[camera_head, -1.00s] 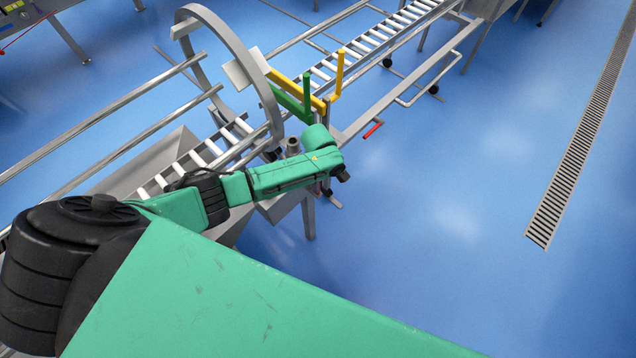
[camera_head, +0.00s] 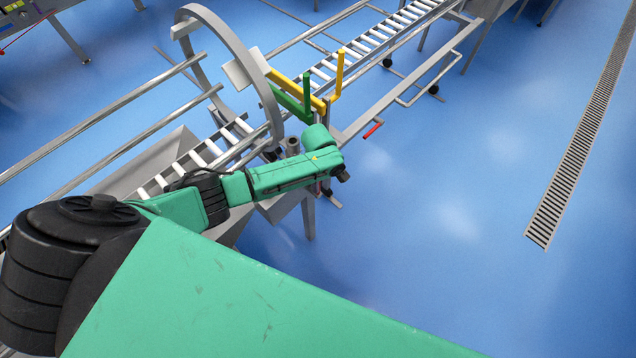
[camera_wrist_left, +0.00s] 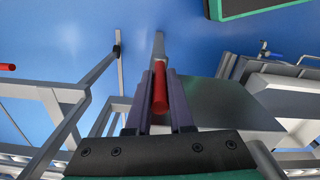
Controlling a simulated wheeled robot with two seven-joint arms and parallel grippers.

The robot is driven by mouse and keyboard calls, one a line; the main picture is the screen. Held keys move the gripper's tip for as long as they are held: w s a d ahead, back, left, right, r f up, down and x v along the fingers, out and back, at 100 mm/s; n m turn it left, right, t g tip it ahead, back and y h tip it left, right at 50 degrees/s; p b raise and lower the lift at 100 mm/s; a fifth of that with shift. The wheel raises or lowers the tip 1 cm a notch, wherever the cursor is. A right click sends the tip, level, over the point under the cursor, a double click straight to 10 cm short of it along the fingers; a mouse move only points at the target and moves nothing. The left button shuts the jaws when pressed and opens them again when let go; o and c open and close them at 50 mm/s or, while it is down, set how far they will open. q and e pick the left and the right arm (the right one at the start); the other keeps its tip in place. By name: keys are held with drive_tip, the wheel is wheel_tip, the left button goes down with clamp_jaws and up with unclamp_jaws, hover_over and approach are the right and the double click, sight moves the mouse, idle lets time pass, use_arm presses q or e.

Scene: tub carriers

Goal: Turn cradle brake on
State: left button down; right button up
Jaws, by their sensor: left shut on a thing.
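My left gripper (camera_wrist_left: 160,80) is shut on a red handle (camera_wrist_left: 160,95), which lies between its two purple fingers in the left wrist view. The handle sits on a grey metal lever (camera_wrist_left: 159,47) that runs on beyond the fingertips. In the head view my left arm reaches in from the left to the cradle ring (camera_head: 230,40), and its wrist hides the fingers and most of the held handle. My right gripper is not in view.
A green lever (camera_head: 307,92) and a yellow lever (camera_head: 340,70) stand beside the ring, close to my wrist. Another red handle (camera_head: 373,130) is on the frame to the right. A roller conveyor (camera_head: 375,38) runs to the back.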

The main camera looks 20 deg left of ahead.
sight(311, 191)
use_arm(q)
drive_tip(key=shift+r, duration=0.1)
drive_tip(key=shift+r+p, duration=0.1)
drive_tip(key=shift+p, duration=0.3)
drive_tip(key=shift+s+a+f+t+h+p, duration=0.3)
drive_tip(key=shift+s+t+h+p, duration=0.25)
drive_tip(key=shift+t+p, duration=0.6)
drive_tip(key=shift+s+a+f+t+h+p, duration=0.25)
drive_tip(key=shift+s+t+p, duration=0.65)
drive_tip(key=shift+p, duration=0.45)
drive_tip(key=shift+s+a+f+t+h+p, duration=0.2)
drive_tip(key=shift+s+f+t+h+p, duration=0.25)
drive_tip(key=shift+t+p, duration=0.75)
drive_tip(key=shift+r, duration=0.15)
drive_tip(key=c, duration=0.8)
unclamp_jaws()
drive_tip(key=shift+s, duration=0.1)
